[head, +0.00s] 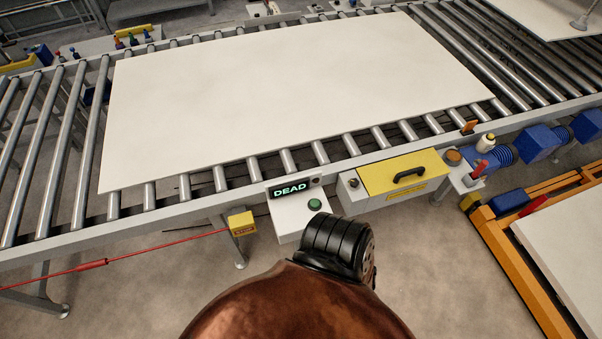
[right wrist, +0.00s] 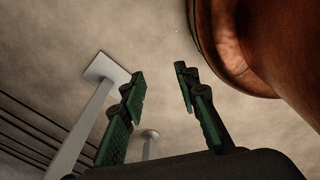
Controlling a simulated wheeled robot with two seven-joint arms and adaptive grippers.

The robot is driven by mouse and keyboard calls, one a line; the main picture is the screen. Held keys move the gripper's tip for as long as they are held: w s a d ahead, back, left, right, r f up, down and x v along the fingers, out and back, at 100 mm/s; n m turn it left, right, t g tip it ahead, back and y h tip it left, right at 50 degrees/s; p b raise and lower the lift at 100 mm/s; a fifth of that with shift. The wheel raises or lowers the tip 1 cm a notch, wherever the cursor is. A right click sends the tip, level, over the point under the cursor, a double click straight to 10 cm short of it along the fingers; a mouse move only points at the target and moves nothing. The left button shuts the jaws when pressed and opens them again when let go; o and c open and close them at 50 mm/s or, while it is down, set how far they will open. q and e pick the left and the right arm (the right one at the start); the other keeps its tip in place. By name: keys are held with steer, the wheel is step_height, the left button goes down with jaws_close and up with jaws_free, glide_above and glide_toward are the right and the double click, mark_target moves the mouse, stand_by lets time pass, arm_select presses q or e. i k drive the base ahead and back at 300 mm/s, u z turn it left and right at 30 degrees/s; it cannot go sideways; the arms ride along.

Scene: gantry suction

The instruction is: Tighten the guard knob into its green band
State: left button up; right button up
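A yellow guard cover (head: 385,180) with a black handle sits on the near side of the roller conveyor. A small dark knob (head: 353,183) stands on the grey housing at the cover's left end; I cannot tell for sure that it is the guard knob. No green band can be made out on it. My right gripper (right wrist: 160,92) shows in the right wrist view with its two green-and-black fingers apart and nothing between them. It hangs over bare floor, away from the cover. My left gripper is not in view.
A control box with a green button (head: 315,204) and a display reading DEAD (head: 291,190) hangs left of the cover. A large white panel (head: 290,95) lies on the rollers. A yellow stop box (head: 242,223) with a red cord is left. An orange frame (head: 515,268) stands right.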

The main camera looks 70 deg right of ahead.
mark_target(354, 182)
steer(key=u, duration=0.35)
steer(key=k, duration=1)
steer(key=z, duration=1.7)
steer(key=i, duration=0.5)
steer(key=u, duration=0.05)
